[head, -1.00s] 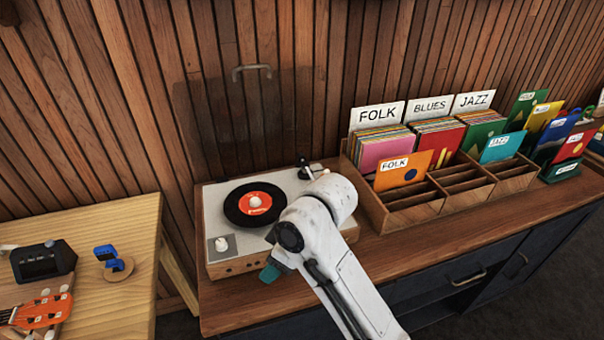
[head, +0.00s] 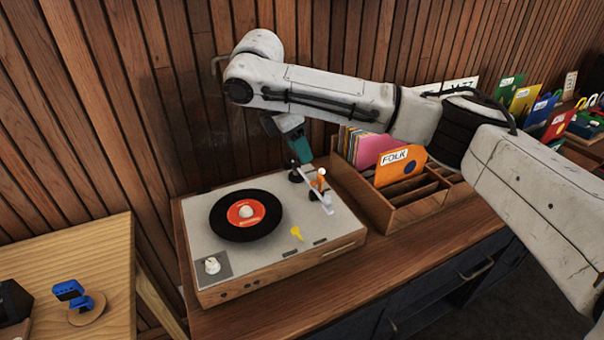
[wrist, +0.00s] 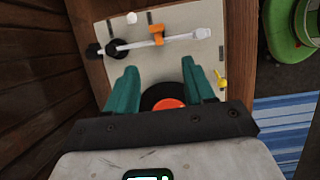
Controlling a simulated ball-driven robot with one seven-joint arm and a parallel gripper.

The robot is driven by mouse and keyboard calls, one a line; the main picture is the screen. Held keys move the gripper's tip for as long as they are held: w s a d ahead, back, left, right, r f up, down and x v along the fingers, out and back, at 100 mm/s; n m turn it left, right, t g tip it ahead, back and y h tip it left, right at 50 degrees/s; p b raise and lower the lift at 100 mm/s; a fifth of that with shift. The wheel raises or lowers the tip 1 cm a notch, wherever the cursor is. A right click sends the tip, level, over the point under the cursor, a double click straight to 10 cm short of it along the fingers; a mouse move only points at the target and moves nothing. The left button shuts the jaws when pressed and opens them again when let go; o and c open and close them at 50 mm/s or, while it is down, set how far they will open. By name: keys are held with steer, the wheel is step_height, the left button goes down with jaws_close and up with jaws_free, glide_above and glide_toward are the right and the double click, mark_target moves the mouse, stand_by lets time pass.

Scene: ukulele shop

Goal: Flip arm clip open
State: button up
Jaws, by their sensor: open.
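The turntable (head: 215,280) has a black record (head: 262,225) with a red-orange label on its platter. Its pale tonearm (head: 322,204) is at the right of the deck. An orange arm clip (head: 320,180) is around or on the tonearm; in the wrist view the clip (wrist: 157,34) sits across the white tonearm (wrist: 188,36). I cannot tell whether its latch is closed. My gripper (head: 304,162), with teal fingers, hangs above the tonearm's rear part. In the wrist view my gripper (wrist: 160,64) is open and empty, with the clip beyond its fingertips.
A yellow key-shaped part (head: 296,233) is on the deck's front right. A wooden record rack (head: 400,216) stands close to the right of the turntable. The wood-slat wall (head: 130,130) is close behind. A light table (head: 95,255) holds a blue clip-on device (head: 72,292).

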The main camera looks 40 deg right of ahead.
mark_target(320, 176)
steer(key=shift+h, duration=0.3)
steer(key=x, duration=0.3)
steer(key=d+x, duration=0.1)
steer(key=x, duration=0.6)
steer(key=shift+s+d, duration=0.2)
steer(key=shift+d, duration=0.15)
jaws_close()
